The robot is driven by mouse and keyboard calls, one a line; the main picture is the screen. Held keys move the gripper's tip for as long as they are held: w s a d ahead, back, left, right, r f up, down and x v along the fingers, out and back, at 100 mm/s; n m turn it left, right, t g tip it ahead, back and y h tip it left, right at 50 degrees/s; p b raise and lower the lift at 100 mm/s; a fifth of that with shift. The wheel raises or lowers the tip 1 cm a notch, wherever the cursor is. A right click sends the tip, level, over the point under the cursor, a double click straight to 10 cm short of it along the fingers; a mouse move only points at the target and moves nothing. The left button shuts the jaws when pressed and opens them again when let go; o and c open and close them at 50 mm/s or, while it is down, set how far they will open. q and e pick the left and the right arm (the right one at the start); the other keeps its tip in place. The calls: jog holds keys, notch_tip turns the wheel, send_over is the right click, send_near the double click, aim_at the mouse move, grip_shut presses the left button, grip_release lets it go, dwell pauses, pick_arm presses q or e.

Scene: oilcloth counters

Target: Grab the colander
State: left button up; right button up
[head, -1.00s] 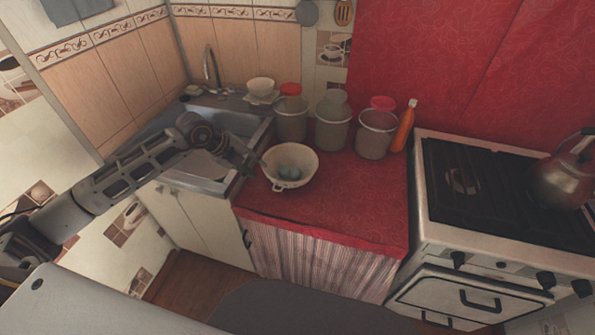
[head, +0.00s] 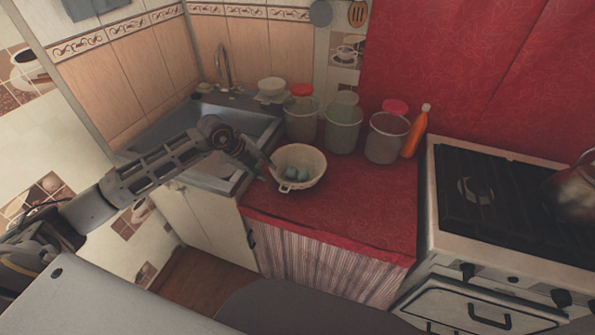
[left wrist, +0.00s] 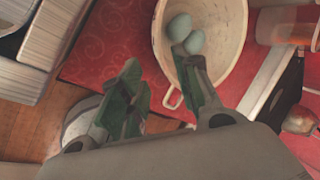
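The colander (head: 310,163) is a cream bowl with small loop handles, standing on the red cloth of the counter beside the sink. A few pale blue-green eggs (head: 291,175) lie in it. My left gripper (head: 264,168) is at the colander's left rim. In the left wrist view the colander (left wrist: 230,35) is at the top middle. There the left gripper's fingers (left wrist: 160,85) are spread apart: one overlaps the bowl, the other is outside the rim over the cloth. A loop handle shows between them. Contact cannot be told. My right gripper is not in view.
Several lidded containers (head: 343,130) and an orange bottle (head: 416,132) stand behind the colander. The sink (head: 200,125) is on the left, the stove (head: 480,190) with a kettle (head: 575,190) on the right. The cloth (head: 365,205) right of the colander is clear.

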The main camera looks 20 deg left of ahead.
pick_arm(q)
jog(key=shift+x, duration=3.05)
jog(key=shift+f, duration=0.1)
jog(key=shift+x, duration=2.5)
jog(key=shift+d, duration=0.1)
grip_shut()
